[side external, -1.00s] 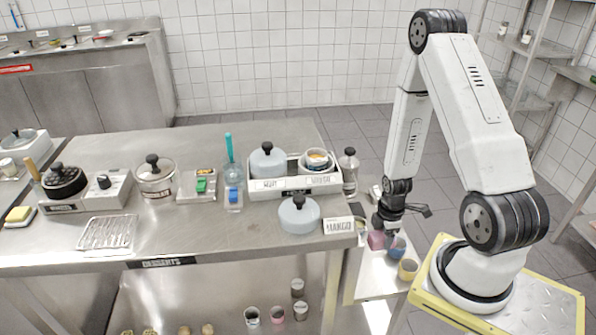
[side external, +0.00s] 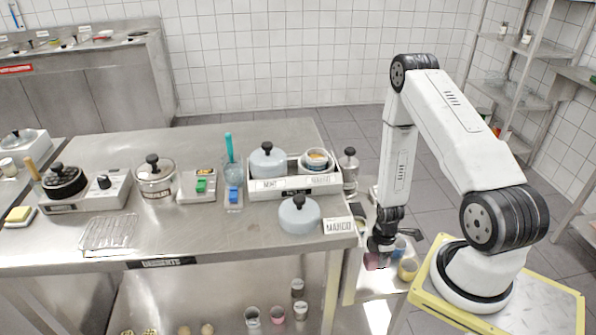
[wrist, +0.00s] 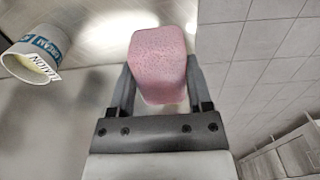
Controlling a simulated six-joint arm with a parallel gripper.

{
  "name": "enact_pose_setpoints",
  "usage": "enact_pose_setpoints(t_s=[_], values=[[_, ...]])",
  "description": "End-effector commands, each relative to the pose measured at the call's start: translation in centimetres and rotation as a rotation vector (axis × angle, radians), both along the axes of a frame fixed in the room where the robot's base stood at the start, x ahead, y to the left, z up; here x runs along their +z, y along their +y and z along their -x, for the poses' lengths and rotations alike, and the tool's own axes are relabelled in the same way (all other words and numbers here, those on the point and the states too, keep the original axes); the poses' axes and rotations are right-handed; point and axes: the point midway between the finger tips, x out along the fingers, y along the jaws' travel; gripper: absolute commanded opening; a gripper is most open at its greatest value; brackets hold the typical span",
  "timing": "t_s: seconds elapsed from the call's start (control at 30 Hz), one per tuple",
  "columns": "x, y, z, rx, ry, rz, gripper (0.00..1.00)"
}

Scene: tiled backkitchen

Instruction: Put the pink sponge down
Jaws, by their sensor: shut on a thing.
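The pink sponge (wrist: 158,62) is a speckled pink block between the two fingers of my gripper (wrist: 158,85) in the wrist view. My gripper is shut on it, one finger on each side. In the side external view my gripper (side external: 378,256) is low over the small side shelf at the right end of the steel table, and the sponge (side external: 372,262) shows partly below it. I cannot tell whether the sponge touches the shelf.
A white cup with a blue label (wrist: 38,58) is left of the sponge in the wrist view. The MANGO sign (side external: 339,227) is at the table corner.

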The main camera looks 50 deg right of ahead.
Motion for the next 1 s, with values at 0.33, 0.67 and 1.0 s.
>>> enact_pose_setpoints(t_s=[0.33,0.67,1.0], values=[[-3.0,0.1,0.1,0.0,0.002,-0.002,0.0],[-4.2,0.0,0.0,0.0,0.0,0.0,0.0],[-5.9,0.0,0.0,0.0,0.001,-0.001,0.0]])
